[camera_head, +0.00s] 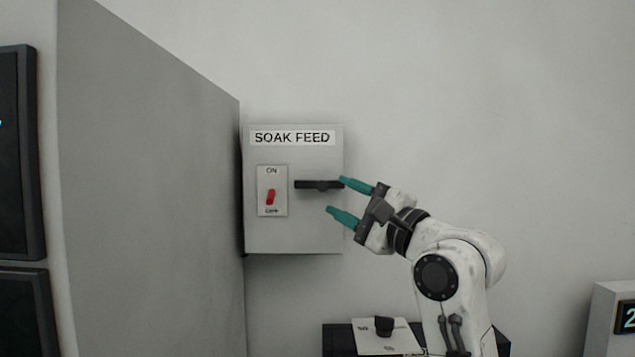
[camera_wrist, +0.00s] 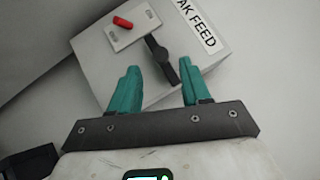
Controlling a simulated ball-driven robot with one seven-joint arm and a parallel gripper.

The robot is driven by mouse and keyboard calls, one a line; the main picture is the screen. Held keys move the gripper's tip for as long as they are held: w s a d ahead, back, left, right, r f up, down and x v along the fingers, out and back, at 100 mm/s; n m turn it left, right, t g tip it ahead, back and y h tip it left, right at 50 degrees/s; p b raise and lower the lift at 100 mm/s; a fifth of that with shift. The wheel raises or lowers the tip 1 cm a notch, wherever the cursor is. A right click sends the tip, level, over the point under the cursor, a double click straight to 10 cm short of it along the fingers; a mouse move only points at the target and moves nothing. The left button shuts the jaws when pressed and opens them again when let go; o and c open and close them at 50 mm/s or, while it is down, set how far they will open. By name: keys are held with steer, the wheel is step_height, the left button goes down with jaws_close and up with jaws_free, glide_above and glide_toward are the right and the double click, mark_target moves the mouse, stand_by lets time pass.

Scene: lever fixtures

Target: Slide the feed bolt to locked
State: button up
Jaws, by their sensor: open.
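A pale grey box labelled SOAK FEED (camera_head: 293,235) is fixed to the wall. A black horizontal bar with a rounded middle (camera_head: 318,185) is on its front, and it also shows in the wrist view (camera_wrist: 160,55). No bolt label is readable, so I cannot tell whether this bar is the feed bolt. My gripper (camera_head: 337,196) has teal fingers and is open and empty at the box's right side. Its upper fingertip appears close to the bar's right end; contact is unclear. In the wrist view the bar lies between and ahead of the fingertips (camera_wrist: 159,66).
A large grey panel (camera_head: 150,190) stands left of the box. Below, a pale plate with a black knob (camera_head: 384,326) lies on a dark stand (camera_head: 338,342). Wall space right of the box is clear.

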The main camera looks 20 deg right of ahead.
mark_target(325, 186)
steer(key=p+x, duration=0.1)
steer(key=x, duration=0.5)
steer(key=shift+w+a, duration=0.15)
steer(key=shift+w, duration=0.2)
steer(key=shift+c, duration=0.3)
steer(key=shift+r, duration=0.2)
jaws_close()
